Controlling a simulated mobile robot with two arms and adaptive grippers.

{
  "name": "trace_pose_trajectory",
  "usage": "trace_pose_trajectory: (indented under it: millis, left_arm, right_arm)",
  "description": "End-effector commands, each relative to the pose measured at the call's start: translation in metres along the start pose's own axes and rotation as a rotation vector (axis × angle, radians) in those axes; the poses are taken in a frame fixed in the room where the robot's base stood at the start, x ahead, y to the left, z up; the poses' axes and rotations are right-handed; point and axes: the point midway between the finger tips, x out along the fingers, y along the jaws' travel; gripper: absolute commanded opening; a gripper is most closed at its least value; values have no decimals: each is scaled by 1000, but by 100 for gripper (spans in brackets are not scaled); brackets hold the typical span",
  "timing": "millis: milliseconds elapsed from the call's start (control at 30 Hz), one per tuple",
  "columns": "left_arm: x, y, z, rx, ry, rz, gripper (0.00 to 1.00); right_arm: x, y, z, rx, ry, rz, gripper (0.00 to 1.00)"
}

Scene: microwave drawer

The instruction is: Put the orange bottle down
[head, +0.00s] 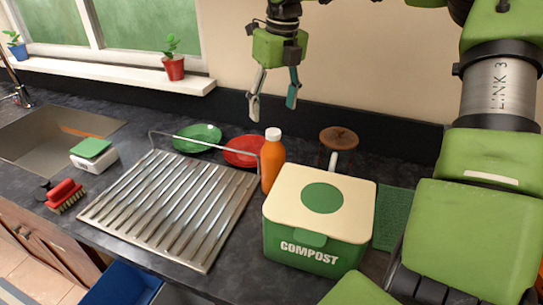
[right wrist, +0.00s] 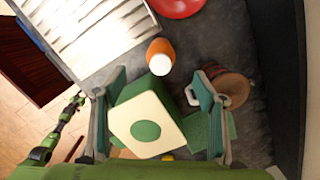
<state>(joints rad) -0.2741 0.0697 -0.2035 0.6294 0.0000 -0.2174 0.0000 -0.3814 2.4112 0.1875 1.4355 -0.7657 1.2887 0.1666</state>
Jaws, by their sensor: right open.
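The orange bottle (head: 272,160) with a white cap stands upright on the dark counter, between the metal drying rack and the compost bin. In the right wrist view the bottle (right wrist: 160,56) shows from above, beyond the fingertips. My right gripper (head: 273,108) is open and empty, above the bottle and apart from it. The right wrist view shows its two fingers (right wrist: 158,100) spread wide with nothing held between them. The bottle's lower right side is partly hidden by the bin in the head view. I do not see my left gripper.
The green and cream compost bin (head: 318,250) is right of the bottle. The ribbed drying rack (head: 170,205) is left. Green (head: 198,138) and red (head: 243,151) plates lie behind. A brown round-topped object (head: 338,138) stands behind the bin. A green mat (head: 397,215) lies right.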

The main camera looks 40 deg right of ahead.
Motion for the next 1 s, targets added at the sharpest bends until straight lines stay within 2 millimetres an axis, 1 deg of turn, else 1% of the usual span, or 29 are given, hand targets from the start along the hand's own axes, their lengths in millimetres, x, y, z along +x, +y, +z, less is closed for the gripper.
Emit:
trace_pose_trajectory:
  millis: [33,133,200,333,400,500,667,800,867,900,1000]
  left_arm:
    - [0,-3,10,2,-14,-4,53]
    - [-4,-6,27,2,-37,-6,53]
    - [-8,-6,37,2,-51,-7,53]
    - [-15,-6,46,1,-65,-7,53]
    - [-17,-6,45,1,-64,-7,53]
    - [-19,-7,41,1,-59,-8,53]
    - [-21,-8,24,0,-36,-9,53]
    - [-35,-6,12,-1,-21,-7,53]
    - [-41,-6,12,-1,-22,-6,53]
    - [-41,-6,13,-1,-23,-6,53]
    - [-44,-5,17,-1,-29,-5,53]
  right_arm:
    - [4,1,-1,-6,7,-10,65]
    - [16,1,-1,-9,12,-14,65]
    - [30,1,-2,-8,14,-12,65]
    - [55,0,-2,-7,12,-12,65]
    - [67,0,-2,-7,12,-12,65]
    - [80,0,-2,-6,10,-11,65]
    - [89,-1,-2,-6,9,-11,65]
    - [104,-2,-5,-7,12,-11,65]
    - [113,-3,-7,-7,13,-11,65]
    - [120,-3,-6,-6,11,-10,65]
    - [131,-3,-6,-6,9,-10,65]
